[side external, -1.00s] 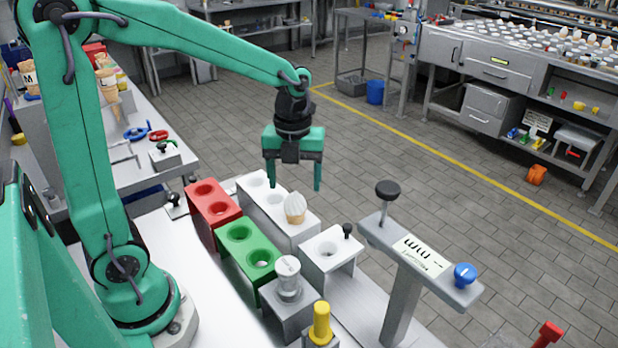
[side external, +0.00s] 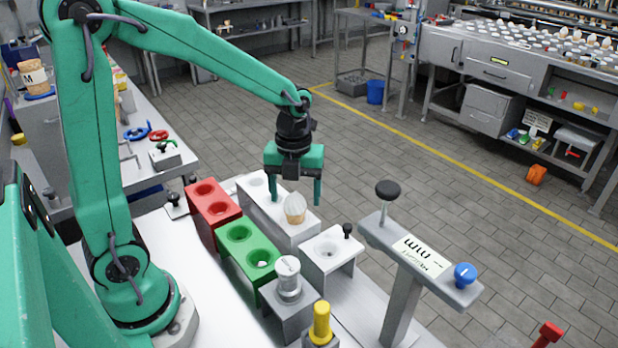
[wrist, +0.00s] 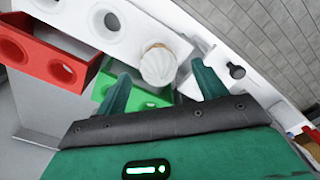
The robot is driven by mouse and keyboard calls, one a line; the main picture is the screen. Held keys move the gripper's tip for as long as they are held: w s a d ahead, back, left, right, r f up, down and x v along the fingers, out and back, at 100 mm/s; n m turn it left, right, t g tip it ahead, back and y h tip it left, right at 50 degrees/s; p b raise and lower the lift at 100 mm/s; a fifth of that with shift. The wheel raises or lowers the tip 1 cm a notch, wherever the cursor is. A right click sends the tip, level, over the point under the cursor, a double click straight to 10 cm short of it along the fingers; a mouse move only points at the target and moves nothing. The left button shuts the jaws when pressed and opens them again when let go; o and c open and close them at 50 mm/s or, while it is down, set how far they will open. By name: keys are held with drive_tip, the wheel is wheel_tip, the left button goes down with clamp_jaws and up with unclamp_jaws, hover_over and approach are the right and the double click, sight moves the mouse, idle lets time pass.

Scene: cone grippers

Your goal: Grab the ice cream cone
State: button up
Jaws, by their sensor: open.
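The ice cream cone (side external: 295,208), pale ribbed top over a tan cone, stands upright in the end hole of a white holder block (side external: 262,210). My gripper (side external: 296,201) is open, pointing down over the holder, with its two fingers on either side of the cone in the side view. In the wrist view the cone's pale top (wrist: 158,65) lies just beyond and between the two green fingertips (wrist: 160,76). I see no finger touching it. The lower part of the cone is hidden in the hole.
A red block (side external: 213,212) and a green block (side external: 246,258), both with holes, stand left of the white holder. A smaller white stand (side external: 330,252) with a black knob is close on the right. A grey post with a label plate (side external: 420,256) stands further right.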

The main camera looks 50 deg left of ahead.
sight(295, 206)
drive_tip(key=shift+a+f, duration=0.1)
drive_tip(key=shift+f, duration=2)
drive_tip(key=c, duration=0.9)
